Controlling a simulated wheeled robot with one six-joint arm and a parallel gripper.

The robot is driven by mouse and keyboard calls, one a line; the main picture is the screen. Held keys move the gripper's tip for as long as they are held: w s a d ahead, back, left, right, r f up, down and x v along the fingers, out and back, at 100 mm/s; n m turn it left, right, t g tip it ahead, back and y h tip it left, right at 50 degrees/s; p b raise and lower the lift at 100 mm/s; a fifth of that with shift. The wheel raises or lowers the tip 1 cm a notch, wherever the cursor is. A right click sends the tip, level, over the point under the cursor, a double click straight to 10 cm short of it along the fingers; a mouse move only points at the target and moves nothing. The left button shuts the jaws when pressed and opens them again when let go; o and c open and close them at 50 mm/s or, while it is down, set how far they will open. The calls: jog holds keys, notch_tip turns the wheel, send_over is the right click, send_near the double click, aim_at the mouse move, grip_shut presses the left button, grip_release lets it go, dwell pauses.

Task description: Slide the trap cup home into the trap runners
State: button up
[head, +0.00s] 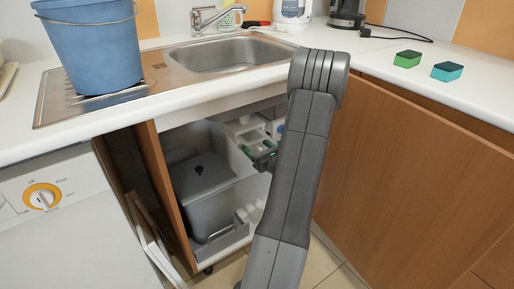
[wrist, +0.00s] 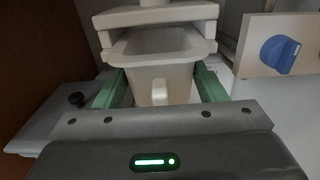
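The trap cup (wrist: 158,88) is a pale, open-topped cup with a wide rim and a small front tab. My gripper (wrist: 160,88) has its green fingers against both sides of the cup, below the rim. The white trap runners (wrist: 228,46) flank the cup's rim under the trap body (wrist: 155,15). The cup's near part sticks out toward me; how deep its far part sits is hidden. In the head view, my gripper (head: 262,156) is inside the sink cabinet, partly hidden by my arm, with the pale cup (head: 256,143) between its fingers.
A blue knob (wrist: 280,52) on a pale panel is close to the right of the runners. A grey bin (head: 205,185) fills the cabinet's lower left. The open cabinet door (head: 155,240) is at the left. The sink (head: 230,52) is above.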

jog(key=o, duration=0.4)
jog(key=p+v, duration=0.2)
jog(key=v, duration=1.1)
jog(key=shift+s+d+p, duration=0.25)
jog(key=shift+s+p, duration=0.1)
jog(key=b+x, duration=0.2)
jog(key=x, duration=1.2)
jog(key=shift+b, duration=0.4)
jog(key=shift+s+d, duration=0.25)
jog(key=shift+s, duration=0.1)
